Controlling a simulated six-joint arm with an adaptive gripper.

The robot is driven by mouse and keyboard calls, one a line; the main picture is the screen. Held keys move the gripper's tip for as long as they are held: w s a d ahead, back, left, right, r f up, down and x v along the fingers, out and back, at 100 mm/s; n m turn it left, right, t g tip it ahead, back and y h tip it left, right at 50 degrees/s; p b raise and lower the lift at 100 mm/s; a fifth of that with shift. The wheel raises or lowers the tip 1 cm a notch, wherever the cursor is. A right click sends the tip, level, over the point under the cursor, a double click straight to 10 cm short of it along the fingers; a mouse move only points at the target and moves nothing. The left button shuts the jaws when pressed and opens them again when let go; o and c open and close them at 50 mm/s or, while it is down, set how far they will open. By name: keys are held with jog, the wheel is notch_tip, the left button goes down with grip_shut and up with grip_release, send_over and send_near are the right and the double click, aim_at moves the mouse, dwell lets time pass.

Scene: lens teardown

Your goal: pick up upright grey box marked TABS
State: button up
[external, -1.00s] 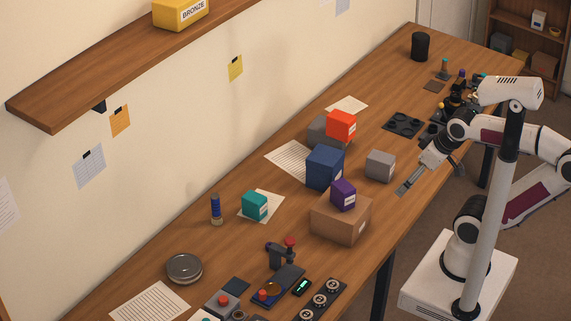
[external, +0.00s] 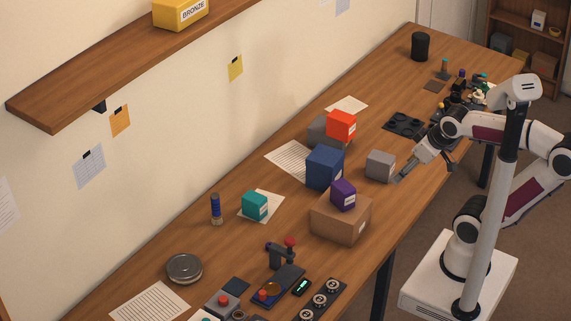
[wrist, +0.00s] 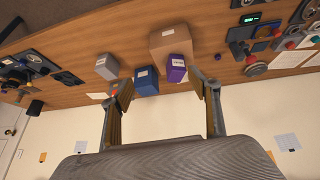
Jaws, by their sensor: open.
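A small grey box (external: 380,166) stands on the table, right of the large blue box. In the wrist view the grey box (wrist: 107,68) is at upper left, beyond my left-hand finger, with a pale label too small to read. Another grey box (external: 322,131) lies partly hidden under a red box. My gripper (external: 425,173) is just right of the small grey box, with one finger near its lower right side; I cannot tell if they touch. In the wrist view my gripper (wrist: 160,86) is open, with nothing held between the fingers.
The blue box (external: 325,168) stands close left of the grey box. A purple box (external: 343,194) sits on a brown box (external: 340,222) in front. A dark tray (external: 404,124) lies behind. Bare table lies around the grey box's right side.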

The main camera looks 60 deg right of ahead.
jog(key=w+d+t+h, duration=0.1)
jog(key=w+d+h, duration=0.2)
jog(key=w+d, duration=0.8)
jog(key=n+t, duration=0.2)
jog(key=t, duration=0.1)
send_over(390, 159)
notch_tip(390, 159, down, 12)
jog(key=s+f+t+y, duration=0.1)
jog(key=f, duration=0.2)
jog(key=s+f+y, duration=0.1)
jog(key=f+y, duration=0.1)
jog(key=f, duration=0.1)
jog(key=s+f+t+y, duration=0.1)
jog(key=f, duration=0.1)
jog(key=shift+d+f+t+y, duration=0.3)
jog(key=shift+f+y, duration=0.1)
jog(key=shift+s+f+m+t, duration=0.3)
jog(key=shift+s+t, duration=0.1)
jog(key=shift+s, duration=0.2)
jog(key=shift+y, duration=0.3)
jog(key=shift+x, duration=1.35)
